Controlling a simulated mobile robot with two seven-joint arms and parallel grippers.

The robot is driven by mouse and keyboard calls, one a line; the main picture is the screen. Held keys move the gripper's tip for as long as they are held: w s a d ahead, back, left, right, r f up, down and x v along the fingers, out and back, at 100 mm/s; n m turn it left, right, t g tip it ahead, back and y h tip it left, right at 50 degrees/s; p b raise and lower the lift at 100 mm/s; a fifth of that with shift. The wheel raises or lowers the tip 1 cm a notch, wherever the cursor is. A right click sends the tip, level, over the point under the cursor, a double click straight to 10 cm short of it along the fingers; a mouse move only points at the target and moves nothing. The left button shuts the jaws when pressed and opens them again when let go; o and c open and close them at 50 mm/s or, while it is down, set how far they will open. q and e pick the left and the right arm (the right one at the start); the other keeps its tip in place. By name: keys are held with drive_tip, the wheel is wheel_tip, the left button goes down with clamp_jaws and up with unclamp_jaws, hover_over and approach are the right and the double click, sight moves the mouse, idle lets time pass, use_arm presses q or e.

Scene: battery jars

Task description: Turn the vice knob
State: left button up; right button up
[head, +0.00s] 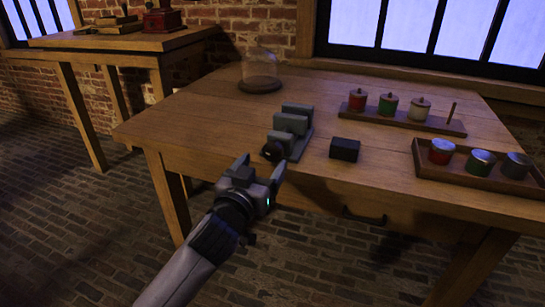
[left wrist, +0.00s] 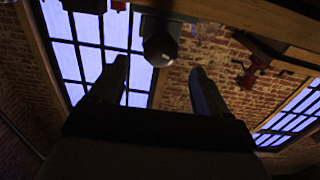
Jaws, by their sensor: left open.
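The grey vice (head: 293,124) stands near the front edge of the wooden table. Its dark round knob (head: 272,152) faces my side. My left gripper (head: 262,163) is open and empty, in front of the table edge, with its fingers pointing toward the knob. In the left wrist view, which looks upside down, the knob (left wrist: 160,48) shows as a dark disc beyond my open fingertips (left wrist: 160,72), between their lines and apart from them. My right gripper is not in view.
A black block (head: 345,149) sits right of the vice. Farther right are a rack (head: 445,124) with several lidded jars and a peg, and a tray (head: 480,183) with several jars. A glass dome (head: 260,70) stands behind. A drawer handle (head: 364,215) is below the tabletop.

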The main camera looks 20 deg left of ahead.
sight(271, 153)
use_arm(q)
drive_tip(key=shift+w+d+b, duration=0.1)
drive_tip(key=shift+w+b, duration=0.4)
drive_tip(key=shift+w, duration=2.7)
drive_tip(key=c, duration=1)
drive_tip(key=shift+o, duration=0.2)
drive_tip(key=shift+r+m+p, duration=0.1)
drive_tip(key=shift+m+p, duration=0.3)
drive_tip(key=shift+p, duration=0.15)
